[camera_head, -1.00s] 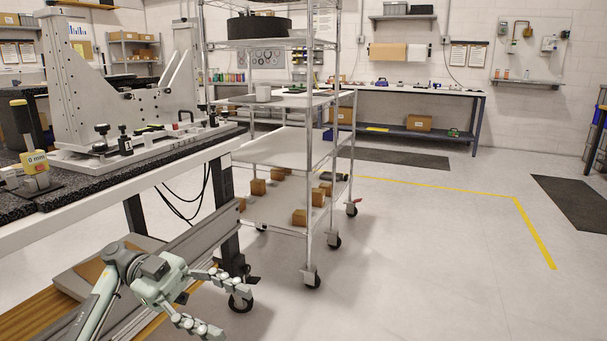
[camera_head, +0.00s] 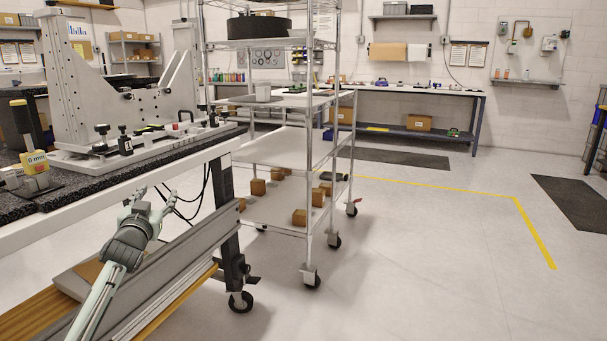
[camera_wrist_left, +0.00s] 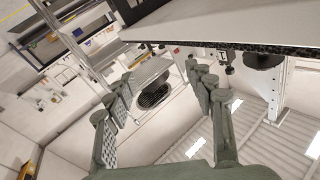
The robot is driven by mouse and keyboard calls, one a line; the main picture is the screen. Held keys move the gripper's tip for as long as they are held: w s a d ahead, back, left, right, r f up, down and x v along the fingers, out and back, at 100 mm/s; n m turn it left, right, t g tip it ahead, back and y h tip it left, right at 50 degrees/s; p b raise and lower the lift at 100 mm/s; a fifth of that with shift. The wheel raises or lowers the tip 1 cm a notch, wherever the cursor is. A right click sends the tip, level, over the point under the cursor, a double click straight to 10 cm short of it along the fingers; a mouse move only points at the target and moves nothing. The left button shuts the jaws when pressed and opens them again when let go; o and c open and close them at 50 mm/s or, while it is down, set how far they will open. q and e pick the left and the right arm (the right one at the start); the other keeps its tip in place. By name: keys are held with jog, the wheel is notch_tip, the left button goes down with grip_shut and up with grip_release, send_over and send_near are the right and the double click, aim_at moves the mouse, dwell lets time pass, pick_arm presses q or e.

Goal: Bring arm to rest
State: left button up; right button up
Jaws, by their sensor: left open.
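My left arm (camera_head: 98,298) comes in from the lower left in the head view. My left gripper (camera_head: 158,196) is in front of the bench's lower side, below the worktop edge, partly hidden by its own wrist. In the left wrist view its two fingers (camera_wrist_left: 160,85) stand apart with nothing between them. The gripper is open and empty. My right gripper is not in view.
The granite bench (camera_head: 90,190) carries a large metal fixture (camera_head: 90,85) and a yellow gauge (camera_head: 35,163). A wheeled wire rack (camera_head: 285,150) stands just right of the bench, with several small boxes on its bottom shelf. The floor (camera_head: 430,260) to the right is clear.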

pick_arm(q)
jog(key=s+a+f+g+y, duration=0.1)
jog(key=s+a+f+g, duration=0.1)
jog(key=f+g, duration=0.35)
jog(key=s+a+f+g, duration=0.1)
jog(key=s+f+g, duration=0.1)
jog(key=f, duration=0.6)
jog(key=s+d+f+g+h, duration=0.1)
jog(key=s+d+f+g, duration=0.15)
jog(key=s+f, duration=0.7)
jog(key=s+d+f+g, duration=0.1)
jog(key=s+d+f, duration=0.35)
jog(key=f, duration=0.85)
jog(key=s+d+f+g, duration=0.1)
jog(key=s+f, duration=0.5)
jog(key=s, duration=0.6)
jog(key=s+d+f+g+h, duration=0.1)
jog(key=s+d+f+g, duration=0.1)
jog(key=s+f, duration=0.5)
jog(key=s+d+f+m+g, duration=0.1)
jog(key=s+f, duration=0.5)
jog(key=s, duration=1.1)
jog(key=shift+d+f+g+h, duration=0.35)
jog(key=shift+d+g+h, duration=0.05)
jog(key=shift+d+g, duration=0.3)
